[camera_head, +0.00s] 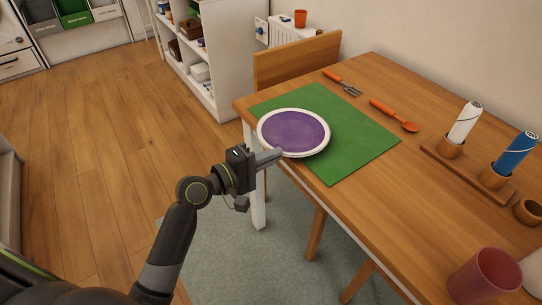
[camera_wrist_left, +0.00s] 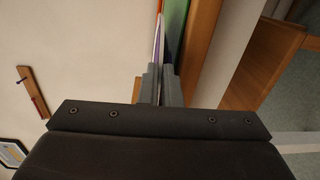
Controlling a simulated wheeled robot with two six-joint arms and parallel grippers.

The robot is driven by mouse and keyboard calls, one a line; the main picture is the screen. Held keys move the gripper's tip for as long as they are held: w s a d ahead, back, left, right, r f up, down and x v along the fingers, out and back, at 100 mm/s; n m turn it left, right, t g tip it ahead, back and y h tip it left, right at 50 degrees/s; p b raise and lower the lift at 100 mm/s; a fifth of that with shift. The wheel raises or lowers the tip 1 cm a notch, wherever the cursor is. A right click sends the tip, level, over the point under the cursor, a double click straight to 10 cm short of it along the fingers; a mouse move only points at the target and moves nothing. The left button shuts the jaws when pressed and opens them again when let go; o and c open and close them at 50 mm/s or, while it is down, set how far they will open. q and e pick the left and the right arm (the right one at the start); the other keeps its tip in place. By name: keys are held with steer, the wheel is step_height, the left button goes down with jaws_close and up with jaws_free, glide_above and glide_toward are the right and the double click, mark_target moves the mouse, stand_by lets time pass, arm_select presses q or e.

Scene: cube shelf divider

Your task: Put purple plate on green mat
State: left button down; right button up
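The purple plate (camera_head: 293,131) with a white rim is level over the near left part of the green mat (camera_head: 345,150) and overhangs the mat's edge on the table's near side. My left gripper (camera_head: 272,156) is shut on the plate's near rim. In the left wrist view the fingers (camera_wrist_left: 162,88) are close together with the thin plate edge (camera_wrist_left: 158,45) between them, and the green mat (camera_wrist_left: 175,30) runs alongside. I cannot tell whether the plate touches the mat. My right gripper is not in view.
The wooden table (camera_head: 380,210) also holds a fork (camera_head: 342,83), a spoon (camera_head: 393,114), a wooden rack (camera_head: 470,178) with a white and a blue bottle, and a red cup (camera_head: 485,277). A chair (camera_head: 297,60) stands at its far left edge, near a white shelf (camera_head: 203,62).

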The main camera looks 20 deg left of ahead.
arm_select(q)
steer(key=c, duration=1.6)
jaws_free()
